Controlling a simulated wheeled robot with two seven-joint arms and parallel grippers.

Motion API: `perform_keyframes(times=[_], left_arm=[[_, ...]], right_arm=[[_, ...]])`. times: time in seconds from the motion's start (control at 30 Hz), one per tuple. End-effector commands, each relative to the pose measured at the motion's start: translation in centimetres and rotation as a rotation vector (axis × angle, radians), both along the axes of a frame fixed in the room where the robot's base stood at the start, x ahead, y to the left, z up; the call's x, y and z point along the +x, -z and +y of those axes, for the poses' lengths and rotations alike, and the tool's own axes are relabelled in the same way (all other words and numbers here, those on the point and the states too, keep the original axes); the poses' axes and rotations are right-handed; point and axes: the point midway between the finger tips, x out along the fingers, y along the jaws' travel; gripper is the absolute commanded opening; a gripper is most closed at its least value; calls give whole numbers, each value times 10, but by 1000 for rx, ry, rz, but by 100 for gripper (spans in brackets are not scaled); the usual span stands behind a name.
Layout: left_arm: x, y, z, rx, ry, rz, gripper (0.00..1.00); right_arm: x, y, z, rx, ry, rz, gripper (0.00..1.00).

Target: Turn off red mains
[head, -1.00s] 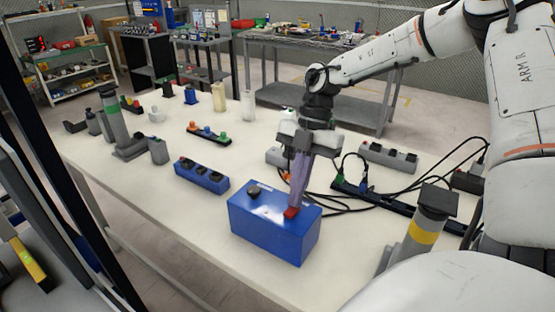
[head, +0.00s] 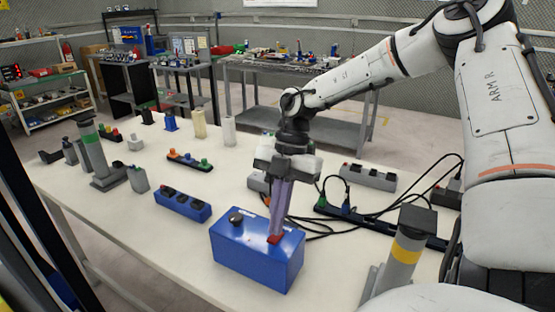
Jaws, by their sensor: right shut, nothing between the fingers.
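My left gripper is not in view.
A blue socket strip (head: 182,206) lies behind the box. A dark power strip (head: 385,225) with loose black cables lies to the right. A grey post with a yellow band (head: 407,250) stands at front right. Grey posts stand at left.

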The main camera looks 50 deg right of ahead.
Motion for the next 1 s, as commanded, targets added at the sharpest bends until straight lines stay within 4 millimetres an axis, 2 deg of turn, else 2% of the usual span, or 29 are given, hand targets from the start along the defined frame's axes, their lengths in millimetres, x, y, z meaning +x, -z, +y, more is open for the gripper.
perform_keyframes(times=[0.17,0.4,0.53,0.7,1.0], left_arm=[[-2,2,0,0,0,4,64],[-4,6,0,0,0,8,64],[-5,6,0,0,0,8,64],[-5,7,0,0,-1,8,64],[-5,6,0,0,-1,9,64]], right_arm=[[3,-21,-8,-1,1,-6,0],[6,-66,-26,-2,2,-6,0],[7,-83,-32,-1,1,-3,0],[7,-94,-36,0,1,-2,0],[7,-95,-36,0,0,-1,0]])
